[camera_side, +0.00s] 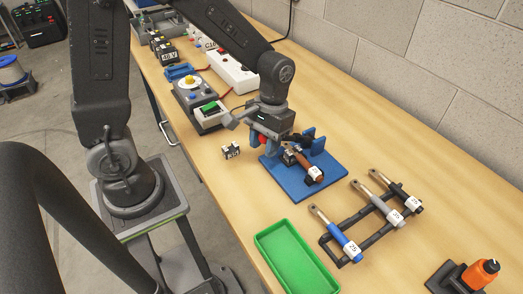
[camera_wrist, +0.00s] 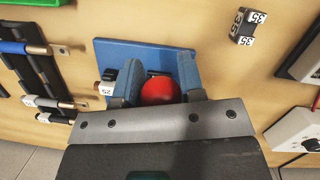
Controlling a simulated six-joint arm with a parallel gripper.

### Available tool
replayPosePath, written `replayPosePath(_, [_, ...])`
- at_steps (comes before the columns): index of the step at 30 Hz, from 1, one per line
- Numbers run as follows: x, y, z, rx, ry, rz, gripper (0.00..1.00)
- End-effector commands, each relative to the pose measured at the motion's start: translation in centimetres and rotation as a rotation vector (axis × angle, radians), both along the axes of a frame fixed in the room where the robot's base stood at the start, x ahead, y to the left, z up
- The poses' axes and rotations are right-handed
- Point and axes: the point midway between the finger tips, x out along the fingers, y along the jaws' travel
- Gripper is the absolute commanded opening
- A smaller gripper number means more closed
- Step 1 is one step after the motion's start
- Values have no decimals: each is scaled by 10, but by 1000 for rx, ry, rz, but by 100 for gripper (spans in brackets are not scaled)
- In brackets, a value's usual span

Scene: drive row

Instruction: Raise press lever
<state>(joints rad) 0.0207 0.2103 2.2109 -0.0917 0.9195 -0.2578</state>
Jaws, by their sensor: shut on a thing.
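The press has a blue base plate (camera_side: 330,178) on the bench, with blue uprights (camera_side: 312,141) at its far side. Its lever's red ball knob (camera_wrist: 158,90) shows in the wrist view between two blue parts, just ahead of my grey gripper body. My gripper (camera_side: 260,136) is low at the left edge of the plate, shut on the lever knob. The contact is partly hidden in the side view. The lever's arm is mostly hidden behind my gripper.
A small black number block (camera_side: 231,151) stands left of the press. Electrical boxes (camera_side: 232,72) stand farther back.

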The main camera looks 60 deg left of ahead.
Motion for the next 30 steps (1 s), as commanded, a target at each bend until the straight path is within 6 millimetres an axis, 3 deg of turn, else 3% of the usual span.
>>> replayPosePath(11, [34, 0, 46, 0, 342, 0, 0])
replayPosePath(21, [74, 0, 79, -1, 329, 0, 0])
replayPosePath(30, [112, 0, 93, -2, 328, 1, 0])
